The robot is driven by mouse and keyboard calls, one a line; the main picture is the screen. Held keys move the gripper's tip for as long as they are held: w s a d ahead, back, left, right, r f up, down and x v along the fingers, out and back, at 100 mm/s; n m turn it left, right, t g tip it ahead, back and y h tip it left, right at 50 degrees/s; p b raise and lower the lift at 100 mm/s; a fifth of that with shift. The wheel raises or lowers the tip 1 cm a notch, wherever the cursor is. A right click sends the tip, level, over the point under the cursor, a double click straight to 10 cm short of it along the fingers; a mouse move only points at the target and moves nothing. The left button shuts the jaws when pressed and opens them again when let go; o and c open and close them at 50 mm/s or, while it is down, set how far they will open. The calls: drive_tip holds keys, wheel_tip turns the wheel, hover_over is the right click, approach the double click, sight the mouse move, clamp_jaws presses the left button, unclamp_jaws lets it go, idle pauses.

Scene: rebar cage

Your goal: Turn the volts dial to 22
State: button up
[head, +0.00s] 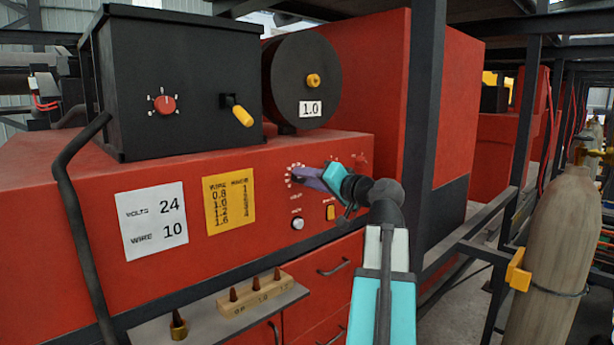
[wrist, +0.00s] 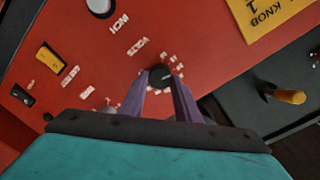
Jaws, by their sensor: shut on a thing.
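The volts dial (wrist: 161,73) is a small dark knob in a ring of white marks on the red panel, with the VOLTS label beside it in the wrist view. My gripper (wrist: 160,80) has its two purple fingers on either side of the knob, shut on it. In the head view my gripper (head: 300,175) reaches the panel from the right and hides the knob; part of its white number ring (head: 289,172) shows. The numbers are too small to read, so I cannot tell the setting. A white card (head: 151,220) reads VOLTS 24, WIRE 10.
Below are a white round button (head: 297,223) and a yellow switch (head: 331,212). A yellow wire chart (head: 229,204) hangs left. A dark post (head: 424,120) stands close right of my arm. A shelf holds a wooden block (head: 258,297).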

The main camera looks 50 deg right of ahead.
drive_tip(key=shift+m+y+p, duration=0.3)
drive_tip(key=shift+m+p, duration=1.15)
drive_tip(key=shift+m, duration=1.45)
drive_tip(key=shift+d, duration=0.1)
drive_tip(key=o, duration=1)
drive_tip(key=shift+o, duration=0.2)
drive_tip(key=shift+s, duration=0.1)
drive_tip(key=s+a+b, duration=0.1)
drive_tip(key=s+b, duration=0.2)
drive_tip(key=s, duration=1)
drive_tip(key=shift+s+r+b, duration=0.35)
